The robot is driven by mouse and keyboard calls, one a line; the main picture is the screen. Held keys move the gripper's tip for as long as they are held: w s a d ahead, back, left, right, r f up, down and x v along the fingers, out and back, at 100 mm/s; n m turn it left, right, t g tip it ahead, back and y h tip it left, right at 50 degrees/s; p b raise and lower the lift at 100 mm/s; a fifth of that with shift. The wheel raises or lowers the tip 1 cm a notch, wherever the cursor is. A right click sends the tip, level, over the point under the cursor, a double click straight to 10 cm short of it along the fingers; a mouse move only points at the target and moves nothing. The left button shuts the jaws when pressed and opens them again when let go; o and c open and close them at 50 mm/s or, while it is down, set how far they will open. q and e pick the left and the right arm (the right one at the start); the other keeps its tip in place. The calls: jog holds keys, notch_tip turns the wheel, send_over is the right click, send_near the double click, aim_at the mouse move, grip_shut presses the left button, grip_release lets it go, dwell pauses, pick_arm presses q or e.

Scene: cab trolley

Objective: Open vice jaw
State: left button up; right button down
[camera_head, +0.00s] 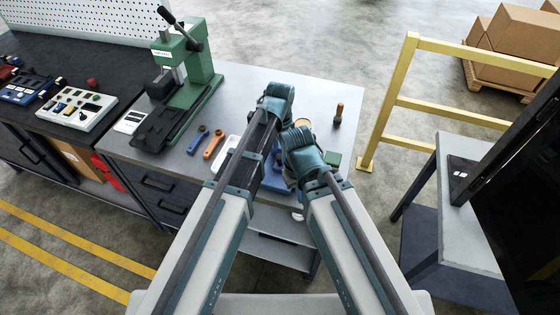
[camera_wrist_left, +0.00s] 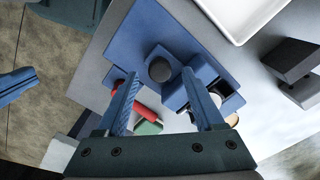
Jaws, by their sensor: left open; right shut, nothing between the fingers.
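The blue vice (camera_wrist_left: 140,38) is on the bench's front edge. In the left wrist view its blue jaw blocks (camera_wrist_left: 203,70) and a round dark knob (camera_wrist_left: 160,69) show. In the head view my arms cover most of the vice (camera_head: 275,182). My left gripper (camera_wrist_left: 161,76) is open, its two blue fingers over the vice with nothing held. I cannot tell whether they touch it. My right gripper (camera_wrist_left: 18,84) shows at the left edge of the left wrist view, apart from the vice, shut and empty. The jaw gap is partly hidden by a left finger.
A white tray (camera_wrist_left: 245,12) lies beside the vice. A green press (camera_head: 190,65), blue and orange tools (camera_head: 215,145) and an upright brown-topped piece (camera_head: 338,112) stand on the bench. A yellow rail (camera_head: 440,105) stands right.

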pick_arm(q)
jog(key=shift+f+b, duration=0.5)
jog(key=shift+f, duration=0.45)
grip_shut()
dwell(0.7)
